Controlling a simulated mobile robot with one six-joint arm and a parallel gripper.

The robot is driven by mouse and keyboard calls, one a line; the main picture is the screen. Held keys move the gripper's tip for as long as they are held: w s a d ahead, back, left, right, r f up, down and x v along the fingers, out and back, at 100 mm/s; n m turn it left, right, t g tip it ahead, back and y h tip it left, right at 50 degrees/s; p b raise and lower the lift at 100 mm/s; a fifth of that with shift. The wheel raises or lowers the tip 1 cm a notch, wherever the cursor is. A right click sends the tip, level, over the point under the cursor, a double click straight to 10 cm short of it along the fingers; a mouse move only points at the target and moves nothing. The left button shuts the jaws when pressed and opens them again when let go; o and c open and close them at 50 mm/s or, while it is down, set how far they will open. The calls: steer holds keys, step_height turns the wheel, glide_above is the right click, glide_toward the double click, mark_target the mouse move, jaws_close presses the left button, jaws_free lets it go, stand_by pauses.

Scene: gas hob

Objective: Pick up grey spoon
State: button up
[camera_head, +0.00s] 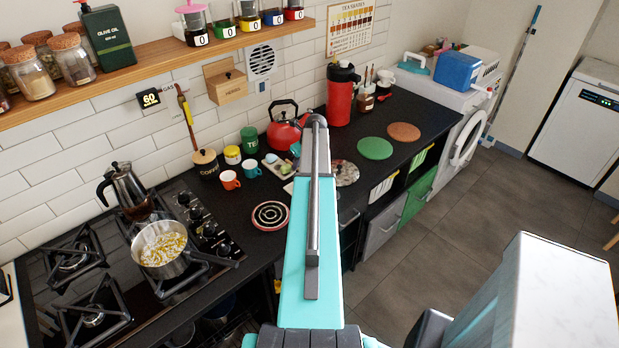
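I cannot make out a grey spoon for certain. A jar (365,101) on the counter behind the arm has thin handles sticking up beside it, too small to tell what they are. A small pale item (289,187) lies on the counter left of my arm, partly hidden, and I cannot tell what it is. My teal arm link rises through the middle of the view and covers part of the counter. My gripper's fingers do not show.
A black gas hob (110,270) at the left bears a pan (163,252) and a moka pot (127,190). A striped round mat (270,215), cups, a red kettle (284,130) and a red dispenser (340,95) crowd the counter. Open floor (470,215) lies right.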

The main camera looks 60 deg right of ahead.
steer(key=shift+a+f, duration=0.15)
steer(key=shift+f, duration=0.4)
steer(key=shift+s, duration=0.1)
jaws_close()
steer(key=shift+r, duration=0.1)
steer(key=shift+d+r+b, duration=0.2)
steer(key=shift+r+b, duration=0.5)
steer(key=shift+s+r+b, duration=0.1)
steer(key=shift+r+b, duration=0.35)
steer(key=shift+r, duration=0.45)
steer(key=s+a+b, duration=0.1)
steer(key=s, duration=0.4)
steer(key=s+a+r+b, duration=0.1)
steer(key=s, duration=0.4)
steer(key=s+a+r+b, duration=0.1)
steer(key=s+b, duration=0.1)
steer(key=s, duration=0.3)
